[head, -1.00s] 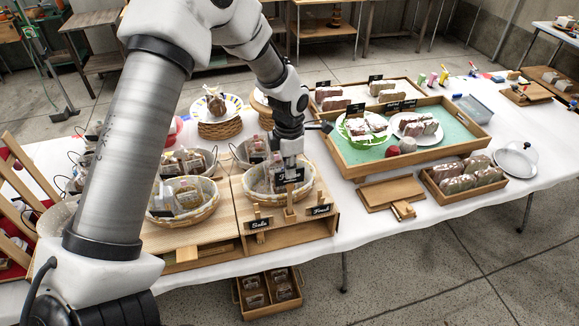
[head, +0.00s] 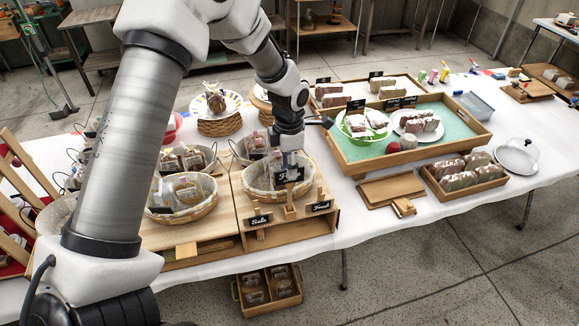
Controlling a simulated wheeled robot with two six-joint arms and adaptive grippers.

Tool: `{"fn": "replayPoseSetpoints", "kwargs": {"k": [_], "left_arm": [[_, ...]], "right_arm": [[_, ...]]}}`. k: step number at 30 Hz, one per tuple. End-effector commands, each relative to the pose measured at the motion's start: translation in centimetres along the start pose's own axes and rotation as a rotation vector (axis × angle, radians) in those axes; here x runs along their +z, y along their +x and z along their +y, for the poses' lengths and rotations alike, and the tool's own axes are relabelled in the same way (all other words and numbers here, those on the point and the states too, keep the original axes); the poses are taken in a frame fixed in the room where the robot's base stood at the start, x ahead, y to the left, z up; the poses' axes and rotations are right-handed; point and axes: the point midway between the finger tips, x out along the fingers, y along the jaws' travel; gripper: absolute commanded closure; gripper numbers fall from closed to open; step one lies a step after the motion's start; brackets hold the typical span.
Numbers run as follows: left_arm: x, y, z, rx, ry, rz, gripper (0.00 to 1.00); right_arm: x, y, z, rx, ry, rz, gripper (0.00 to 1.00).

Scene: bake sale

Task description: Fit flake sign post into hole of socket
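My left gripper (head: 291,161) points down over the front of the right wicker basket. It appears shut on a small black sign (head: 297,175) with white lettering starting with "F"; its fingers partly cover the sign. A light wooden post (head: 290,196) shows below the sign, upright or nearly so. Its lower end meets a small wooden socket (head: 290,212) on the front of the wooden stand. The hole is hidden, so I cannot tell whether the post is in it. My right gripper is not in view.
A "Sale" sign (head: 258,220) stands left of the socket, and another black sign (head: 318,206) stands right. The wicker basket (head: 268,193) of wrapped goods is close behind. A green-bottomed tray (head: 447,126) and a loose wooden board (head: 390,190) lie to the right.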

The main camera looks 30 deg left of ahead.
Motion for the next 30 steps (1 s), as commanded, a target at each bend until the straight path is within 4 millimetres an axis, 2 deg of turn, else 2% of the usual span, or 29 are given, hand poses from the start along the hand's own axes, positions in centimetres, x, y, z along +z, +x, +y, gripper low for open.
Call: {"fn": "replayPoseSetpoints", "kwargs": {"k": [9, 12, 17, 30], "left_arm": [[0.1, -7.8, 0.1, 0.004, 0.000, -0.004, 0.65], [0.1, -9.6, 0.1, 0.002, -0.001, -0.003, 0.65], [0.0, -10.8, 0.0, 0.000, 0.000, 0.000, 0.65], [0.0, -10.8, 0.0, 0.000, 0.000, 0.000, 0.65]], "right_arm": [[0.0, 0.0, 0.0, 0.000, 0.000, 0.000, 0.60], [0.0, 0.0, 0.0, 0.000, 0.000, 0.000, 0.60], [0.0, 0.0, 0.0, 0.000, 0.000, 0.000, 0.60], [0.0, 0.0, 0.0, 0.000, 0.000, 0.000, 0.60]]}}
